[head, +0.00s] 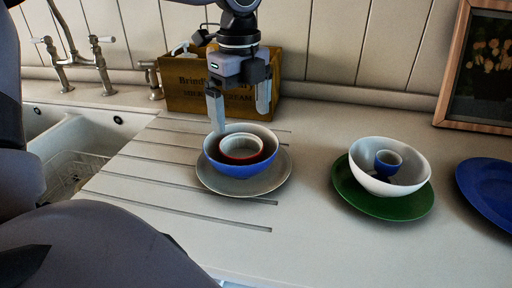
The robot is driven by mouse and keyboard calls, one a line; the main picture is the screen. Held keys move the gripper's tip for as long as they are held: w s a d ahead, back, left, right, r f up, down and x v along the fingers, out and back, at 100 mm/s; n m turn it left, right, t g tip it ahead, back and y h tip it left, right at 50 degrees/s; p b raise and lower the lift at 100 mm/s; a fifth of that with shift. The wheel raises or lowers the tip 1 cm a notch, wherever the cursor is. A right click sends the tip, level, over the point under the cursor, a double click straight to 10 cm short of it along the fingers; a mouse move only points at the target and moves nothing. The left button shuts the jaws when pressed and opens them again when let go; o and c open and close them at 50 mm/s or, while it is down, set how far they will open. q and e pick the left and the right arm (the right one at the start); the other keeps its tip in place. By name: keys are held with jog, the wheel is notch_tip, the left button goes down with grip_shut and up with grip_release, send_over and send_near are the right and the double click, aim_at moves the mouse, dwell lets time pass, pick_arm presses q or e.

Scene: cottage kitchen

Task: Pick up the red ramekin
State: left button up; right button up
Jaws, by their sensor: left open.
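The red ramekin (241,160) sits inside a blue bowl (213,158). Its inside is pale and its red outside shows at the front; its lower part is hidden by the bowl. The blue bowl stands on a grey plate (283,178) on the counter. My left gripper (240,118) points down above the back of the bowl with its fingers apart and nothing between them. The tip of its left finger is at or just over the bowl's back rim; I cannot tell if they touch. My right gripper is not in view.
A wooden crate (187,97) stands behind the gripper. To the right, a white bowl (413,181) holding a small blue cup (387,165) stands on a green plate (397,211). A blue plate (482,192) and a picture frame (449,75) are at far right. A sink (75,133) is left.

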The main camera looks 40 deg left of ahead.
aim_at(241, 140)
pick_arm(q)
jog(key=f, duration=0.7)
jog(key=shift+s+p, duration=0.25)
jog(key=shift+p, duration=0.1)
jog(key=shift+r, duration=0.1)
jog(key=c, duration=0.8)
